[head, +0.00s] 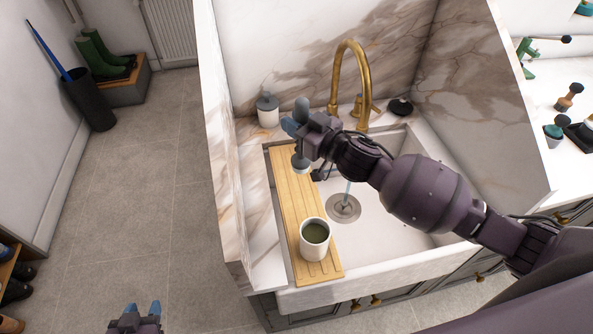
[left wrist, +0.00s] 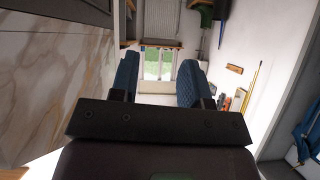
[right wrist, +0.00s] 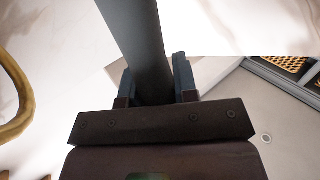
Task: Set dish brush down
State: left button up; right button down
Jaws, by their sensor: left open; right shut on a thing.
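The dish brush (head: 301,107) is in my right gripper (head: 290,126), with its grey handle sticking up above the fingers. My left gripper (head: 142,308) is open and empty, low over the floor left of the sink unit. It also shows in the left wrist view (left wrist: 160,80).
The white sink (head: 390,232) lies right of the board, with a brass tap (head: 337,75) behind. A white soap bottle (head: 267,112) stands at the back left.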

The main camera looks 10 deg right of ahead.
aim_at(295, 165)
notch_tip(295, 165, down, 10)
jog(key=shift+f+b, duration=0.15)
jog(key=shift+b, duration=0.7)
notch_tip(295, 165, down, 4)
jog(key=shift+f+b, duration=0.1)
jog(key=shift+b, duration=0.45)
jog(key=c, duration=0.9)
grip_release()
